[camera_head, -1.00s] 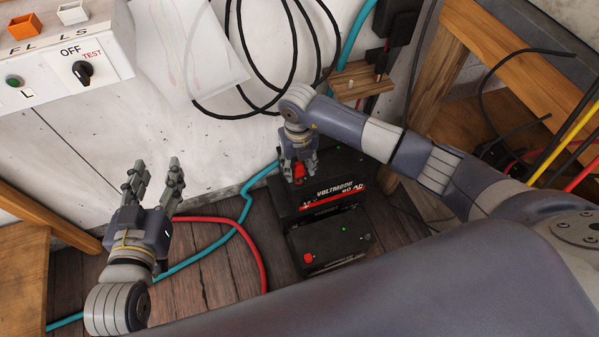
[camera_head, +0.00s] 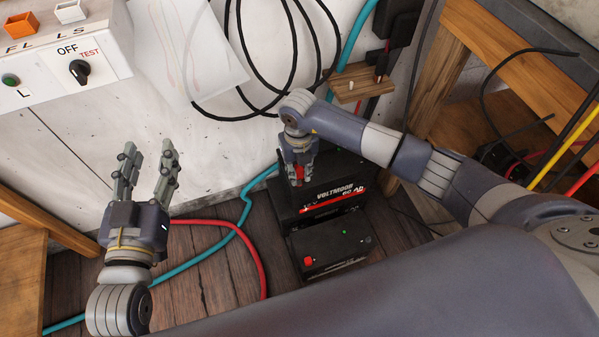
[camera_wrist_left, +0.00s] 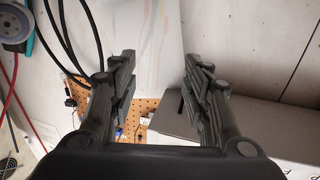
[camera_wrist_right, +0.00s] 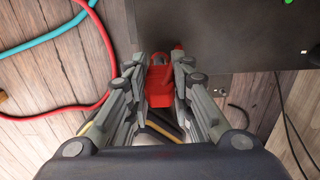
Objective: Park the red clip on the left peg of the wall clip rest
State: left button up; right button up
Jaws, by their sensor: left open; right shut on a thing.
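The red clip (camera_head: 299,173) is between the fingers of my right gripper (camera_head: 298,181), at the left end of the upper black battery. It also shows in the right wrist view (camera_wrist_right: 160,85), gripped from both sides. I cannot tell whether it touches the battery terminal. The wall clip rest (camera_head: 367,83) is a small wooden shelf on the wall, up and to the right of my right gripper. A pale peg (camera_head: 351,85) stands bare at its left; a black clip (camera_head: 381,66) is at its right. My left gripper (camera_head: 146,160) is open and empty, far left of the clip.
The upper battery (camera_head: 335,181) stands behind a lower one (camera_head: 335,256) on the plank floor. Black cables (camera_head: 238,60) loop on the wall; teal (camera_head: 210,245) and red (camera_head: 262,265) hoses cross the floor. A switch panel (camera_head: 110,72) is upper left, a wooden bench (camera_head: 470,40) right.

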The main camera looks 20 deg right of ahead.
jog(key=shift+r, duration=0.15)
jog(key=shift+r+p, duration=0.8)
jog(key=shift+p, duration=0.1)
jog(key=shift+r+p, duration=0.85)
jog(key=shift+r, duration=0.1)
pick_arm(q)
jog(key=s+a+f+g+y, duration=0.2)
jog(key=s+a+f+g, duration=0.2)
jog(key=s+f+g, duration=0.5)
jog(key=shift+a+f+n+g+y, duration=0.2)
jog(key=shift+f+n+g+y, duration=0.15)
jog(key=shift+f, duration=2.35)
pick_arm(e)
jog(key=shift+r, duration=0.1)
